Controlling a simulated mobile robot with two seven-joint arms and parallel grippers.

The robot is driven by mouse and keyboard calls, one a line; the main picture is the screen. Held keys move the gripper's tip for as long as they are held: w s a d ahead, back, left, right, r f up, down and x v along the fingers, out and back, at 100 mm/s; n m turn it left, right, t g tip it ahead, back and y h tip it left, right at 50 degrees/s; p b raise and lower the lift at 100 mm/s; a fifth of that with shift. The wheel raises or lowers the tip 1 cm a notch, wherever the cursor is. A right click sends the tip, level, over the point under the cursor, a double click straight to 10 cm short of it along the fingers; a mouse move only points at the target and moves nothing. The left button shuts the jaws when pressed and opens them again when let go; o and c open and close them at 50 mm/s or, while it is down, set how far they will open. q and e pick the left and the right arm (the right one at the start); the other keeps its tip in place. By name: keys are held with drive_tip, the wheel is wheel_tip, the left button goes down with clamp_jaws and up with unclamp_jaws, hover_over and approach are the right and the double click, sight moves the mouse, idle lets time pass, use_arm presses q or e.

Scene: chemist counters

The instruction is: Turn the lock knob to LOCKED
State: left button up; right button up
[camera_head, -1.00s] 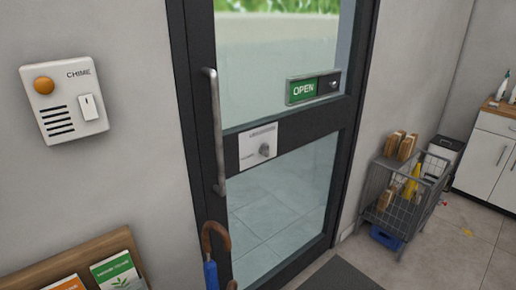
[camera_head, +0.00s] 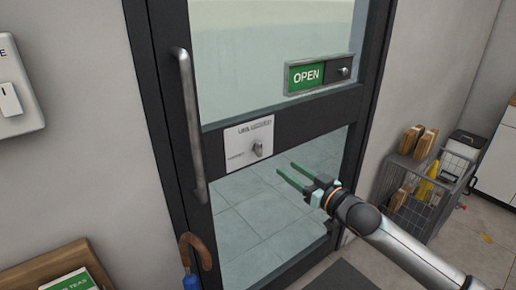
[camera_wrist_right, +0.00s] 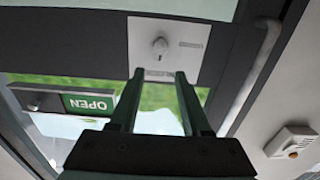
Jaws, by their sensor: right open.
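The lock knob (camera_head: 258,148) is a small grey knob on a white plate (camera_head: 236,150) on the dark door rail. The plate's lettering is too small to read surely. The plate also shows in the right wrist view (camera_wrist_right: 190,35), with the knob (camera_wrist_right: 159,46) near its left side. My right gripper (camera_head: 286,174) is open and empty, its two green fingers pointing at the door, just right of and below the plate. In the right wrist view its fingers (camera_wrist_right: 157,78) point toward the plate without touching the knob. My left gripper is not in view.
A vertical door handle (camera_head: 190,125) stands left of the plate. An OPEN sign (camera_head: 306,76) with a slider is above right. An umbrella (camera_head: 197,255) leans low at the left. A wire cart (camera_head: 415,208) stands right of the door, behind my right arm.

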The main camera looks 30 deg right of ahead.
sight(261, 149)
drive_tip(key=shift+w+a+r, duration=0.1)
drive_tip(key=shift+w+a, duration=0.1)
drive_tip(key=shift+w, duration=1.9)
drive_tip(key=shift+w+a, duration=0.15)
drive_tip(key=shift+w, duration=1.9)
drive_tip(key=shift+w+a+r, duration=0.1)
drive_tip(key=shift+w+a, duration=0.1)
drive_tip(key=shift+w, duration=1.9)
clamp_jaws()
